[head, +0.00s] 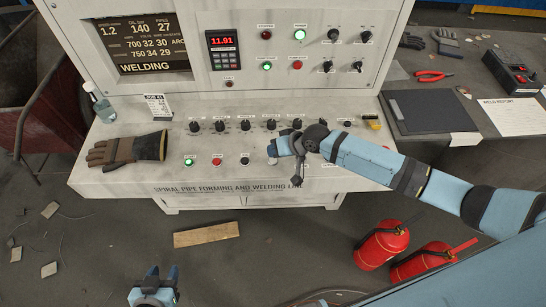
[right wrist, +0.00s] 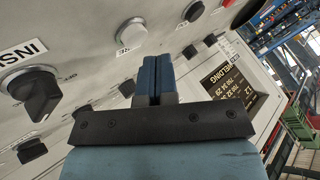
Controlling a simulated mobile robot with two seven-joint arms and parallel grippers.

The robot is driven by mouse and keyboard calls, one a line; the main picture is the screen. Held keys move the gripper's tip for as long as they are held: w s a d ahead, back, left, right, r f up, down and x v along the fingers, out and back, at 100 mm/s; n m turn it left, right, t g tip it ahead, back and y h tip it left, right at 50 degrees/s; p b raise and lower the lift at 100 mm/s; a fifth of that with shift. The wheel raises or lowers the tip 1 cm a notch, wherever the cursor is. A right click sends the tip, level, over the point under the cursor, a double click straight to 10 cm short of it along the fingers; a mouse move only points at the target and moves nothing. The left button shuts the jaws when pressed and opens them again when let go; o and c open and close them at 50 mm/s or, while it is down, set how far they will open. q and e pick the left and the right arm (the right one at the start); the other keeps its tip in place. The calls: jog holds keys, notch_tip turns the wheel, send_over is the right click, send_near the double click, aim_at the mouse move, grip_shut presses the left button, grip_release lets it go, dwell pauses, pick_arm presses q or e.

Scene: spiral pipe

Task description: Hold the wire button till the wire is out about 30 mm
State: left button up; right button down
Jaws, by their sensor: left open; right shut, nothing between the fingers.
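The control console (head: 120,178) fills the upper middle of the head view. A white button (right wrist: 133,32) with a small label sits on its panel in the right wrist view. The label's words are too small to read, so I cannot tell which button is the wire button. My right gripper (head: 275,150) is shut and empty over the front button row. In the right wrist view its blue fingertips (right wrist: 155,62) are close to the white button; contact cannot be told. My left gripper (head: 153,275) is open and empty over the floor. No wire shows.
Green (head: 188,162) and red (head: 216,162) buttons are left of my right gripper, with a row of black knobs (head: 220,126) behind. A display (head: 223,41) reads 11.91. A glove (head: 125,150) lies on the console's left. Fire extinguishers (head: 380,245) stand at lower right.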

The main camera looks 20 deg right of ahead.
notch_tip(320, 180, up, 5)
jog(key=p, duration=0.4)
jog(key=shift+p, duration=0.4)
pick_arm(q)
notch_tip(320, 180, up, 5)
jog(key=shift+f, duration=0.1)
jog(key=shift+f, duration=0.1)
dwell(1.9)
pick_arm(e)
jog(key=s+a+f+t, duration=0.2)
jog(key=s, duration=0.4)
jog(key=s+a+f+t, duration=0.1)
jog(key=s+a, duration=0.1)
jog(key=s, duration=0.5)
pick_arm(q)
jog(key=shift+s+a+f+n, duration=0.2)
jog(key=shift+a+f+n, duration=0.15)
jog(key=shift+f, duration=0.4)
pick_arm(e)
jog(key=s+d+f+t+h, duration=0.1)
jog(key=s+d+h, duration=0.1)
jog(key=s, duration=0.4)
jog(key=s+d+n+h, duration=0.1)
jog(key=s+d+h, duration=0.1)
jog(key=s+d, duration=0.3)
jog(key=shift+s+d+f+t, duration=0.15)
jog(key=shift+s+f+t, duration=0.25)
jog(key=shift+s, duration=0.2)
